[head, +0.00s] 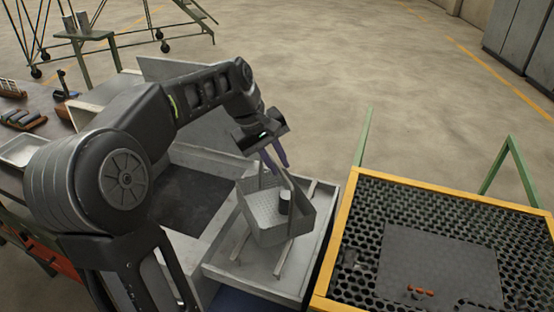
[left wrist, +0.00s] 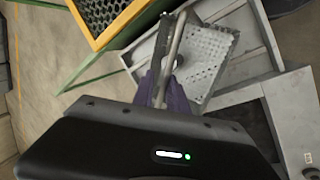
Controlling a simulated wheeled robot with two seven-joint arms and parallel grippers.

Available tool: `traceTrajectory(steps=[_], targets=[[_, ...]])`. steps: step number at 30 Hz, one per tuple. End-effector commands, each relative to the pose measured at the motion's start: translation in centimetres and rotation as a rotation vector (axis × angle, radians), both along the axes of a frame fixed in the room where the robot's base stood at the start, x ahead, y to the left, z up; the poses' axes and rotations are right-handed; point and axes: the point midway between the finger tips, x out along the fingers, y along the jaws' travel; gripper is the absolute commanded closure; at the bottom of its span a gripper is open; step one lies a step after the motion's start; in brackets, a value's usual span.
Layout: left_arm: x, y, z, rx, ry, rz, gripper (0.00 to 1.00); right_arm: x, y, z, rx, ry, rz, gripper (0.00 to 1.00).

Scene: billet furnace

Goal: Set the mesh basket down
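The grey mesh basket (head: 268,213) has a tall handle and a small dark cylinder with a pale top (head: 285,200) inside it. It is over the light grey tray with rails (head: 240,262), slightly tilted in the head view; I cannot tell whether it touches the rails. My left gripper (head: 277,160) is at the top of the handle, its purple fingers shut on it. In the left wrist view the handle runs up from between the fingers (left wrist: 165,98) and the perforated basket floor (left wrist: 205,58) lies beyond. My right gripper is not in view.
A yellow-framed perforated table (head: 345,225) with a dark plate (head: 440,262) and small orange-brown pieces stands right of the tray. A grey box with a dark opening (head: 190,200) is left of the tray. A workbench with tools lies far left. Open floor lies behind.

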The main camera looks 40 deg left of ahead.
Motion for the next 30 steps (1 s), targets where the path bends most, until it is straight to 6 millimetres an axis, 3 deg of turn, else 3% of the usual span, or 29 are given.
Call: traceTrajectory(steps=[5, 17, 23, 30], targets=[[0.1, 0.0, 0.3, 0.002, -0.008, 0.001, 0.7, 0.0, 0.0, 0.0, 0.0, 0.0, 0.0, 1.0], [-0.1, 0.3, 1.3, 0.005, -0.014, 0.002, 0.7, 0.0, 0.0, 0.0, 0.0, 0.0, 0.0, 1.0], [-1.1, 0.8, 4.1, 0.005, -0.015, 0.003, 0.7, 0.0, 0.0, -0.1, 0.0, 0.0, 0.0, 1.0], [-2.8, 1.7, 8.8, 0.005, -0.015, 0.003, 0.7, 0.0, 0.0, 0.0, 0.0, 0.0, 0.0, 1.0]])
